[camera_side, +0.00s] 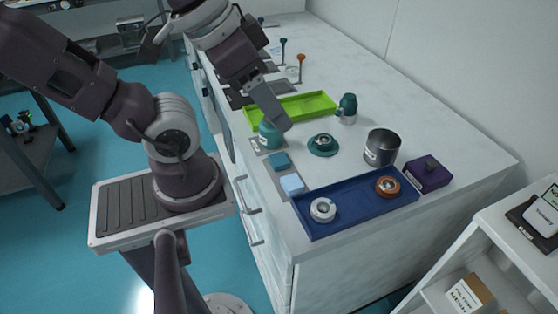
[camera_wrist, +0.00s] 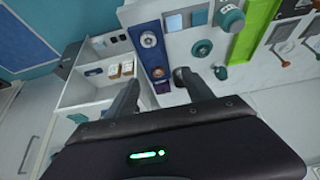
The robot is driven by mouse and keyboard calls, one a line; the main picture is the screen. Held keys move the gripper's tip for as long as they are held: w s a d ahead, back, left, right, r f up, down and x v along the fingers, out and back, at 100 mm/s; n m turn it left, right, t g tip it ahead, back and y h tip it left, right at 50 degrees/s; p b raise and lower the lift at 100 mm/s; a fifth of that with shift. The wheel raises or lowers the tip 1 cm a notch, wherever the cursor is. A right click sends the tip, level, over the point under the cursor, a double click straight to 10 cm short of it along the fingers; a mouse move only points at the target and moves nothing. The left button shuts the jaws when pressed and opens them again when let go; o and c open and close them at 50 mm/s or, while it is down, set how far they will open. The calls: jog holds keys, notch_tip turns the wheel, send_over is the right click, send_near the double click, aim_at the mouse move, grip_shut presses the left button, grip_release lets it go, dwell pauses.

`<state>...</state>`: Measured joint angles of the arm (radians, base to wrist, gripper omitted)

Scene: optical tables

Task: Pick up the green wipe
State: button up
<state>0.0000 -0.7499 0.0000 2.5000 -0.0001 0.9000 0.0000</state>
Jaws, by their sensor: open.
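Two small flat square pads lie on the left edge of the white bench in the side view. The nearer one is a light blue pad (camera_side: 292,184). The other is a darker teal-green pad (camera_side: 279,162), the closest match to a green wipe. In the wrist view the teal-green pad (camera_wrist: 199,17) lies near the top edge, beside the light blue pad (camera_wrist: 173,24). My gripper (camera_side: 283,125) hangs over the bench by the teal bottle (camera_side: 268,136), apart from both pads. In the wrist view my gripper (camera_wrist: 158,90) has its fingers spread, with nothing held between them.
A blue tray (camera_side: 340,208) holds two ring-shaped parts. Around it stand a purple box (camera_side: 428,174), a metal cup (camera_side: 382,148), a teal disc part (camera_side: 322,145), a teal-topped mug (camera_side: 347,108) and a lime tray (camera_side: 305,108).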

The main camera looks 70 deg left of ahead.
jog(key=shift+o, duration=0.6)
jog(key=m+g, duration=0.6)
jog(key=m, duration=1.2)
send_over(280, 160)
jog(key=f, duration=2)
jog(key=shift+a+f, duration=0.2)
jog(key=shift+a, duration=0.1)
jog(key=f, duration=0.6)
jog(key=shift+d, duration=0.3)
jog(key=shift+r, duration=0.1)
grip_shut()
notch_tip(280, 160, up, 10)
